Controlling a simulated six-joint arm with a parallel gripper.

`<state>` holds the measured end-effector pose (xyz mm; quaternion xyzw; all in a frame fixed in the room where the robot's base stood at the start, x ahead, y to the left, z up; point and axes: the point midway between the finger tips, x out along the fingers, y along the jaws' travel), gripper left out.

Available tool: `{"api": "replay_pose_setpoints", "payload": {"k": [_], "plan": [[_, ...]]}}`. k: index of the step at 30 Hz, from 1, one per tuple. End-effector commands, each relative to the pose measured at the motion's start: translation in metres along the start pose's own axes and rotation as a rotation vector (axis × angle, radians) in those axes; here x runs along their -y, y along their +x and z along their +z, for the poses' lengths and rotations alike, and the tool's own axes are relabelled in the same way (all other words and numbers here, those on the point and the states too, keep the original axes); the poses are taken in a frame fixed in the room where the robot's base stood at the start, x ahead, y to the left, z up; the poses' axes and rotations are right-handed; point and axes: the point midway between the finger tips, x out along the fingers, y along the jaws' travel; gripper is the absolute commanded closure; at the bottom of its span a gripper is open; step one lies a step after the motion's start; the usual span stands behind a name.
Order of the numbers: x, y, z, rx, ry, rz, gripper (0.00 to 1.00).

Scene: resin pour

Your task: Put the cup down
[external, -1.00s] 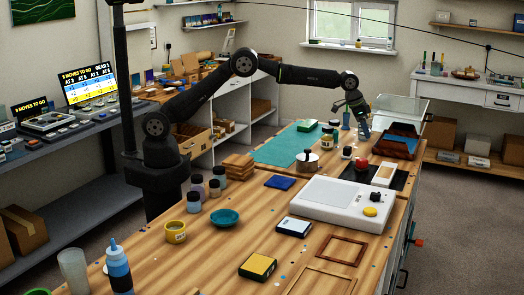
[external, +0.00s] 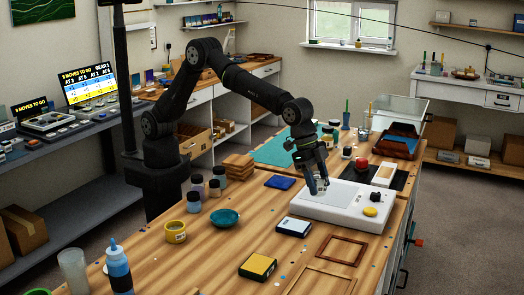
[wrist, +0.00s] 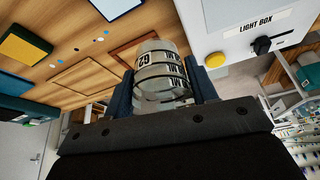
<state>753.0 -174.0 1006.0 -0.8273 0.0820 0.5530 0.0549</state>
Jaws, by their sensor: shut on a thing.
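My gripper (external: 318,188) is shut on a clear cup with dark printed markings (wrist: 160,72). The cup sits between the two blue-grey fingers in the wrist view. In the external view my gripper points down over the left part of the white light box (external: 345,217), and the cup is small and partly hidden by the fingers. I cannot tell whether the cup touches the light box. The light box also shows at the upper right of the wrist view (wrist: 250,15).
The light box has a yellow button (external: 370,212) and a dark knob. A blue-white box (external: 294,227), a wooden frame (external: 341,249) and a teal bowl (external: 225,217) lie nearby. Bare wood lies in front of the bowl.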

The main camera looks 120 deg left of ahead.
Motion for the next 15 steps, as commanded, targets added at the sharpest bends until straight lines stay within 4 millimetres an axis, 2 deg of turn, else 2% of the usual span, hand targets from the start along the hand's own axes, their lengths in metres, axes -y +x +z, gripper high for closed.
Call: {"api": "replay_pose_setpoints", "payload": {"k": [1,3,8,15], "plan": [[-0.031,-0.004,0.005,0.000,0.036,0.015,0.72],[-0.068,-0.007,0.015,0.000,0.079,0.033,0.72],[-0.150,-0.019,0.042,0.000,0.177,0.074,0.72],[-0.266,-0.043,0.102,0.000,0.331,0.139,0.72]]}}
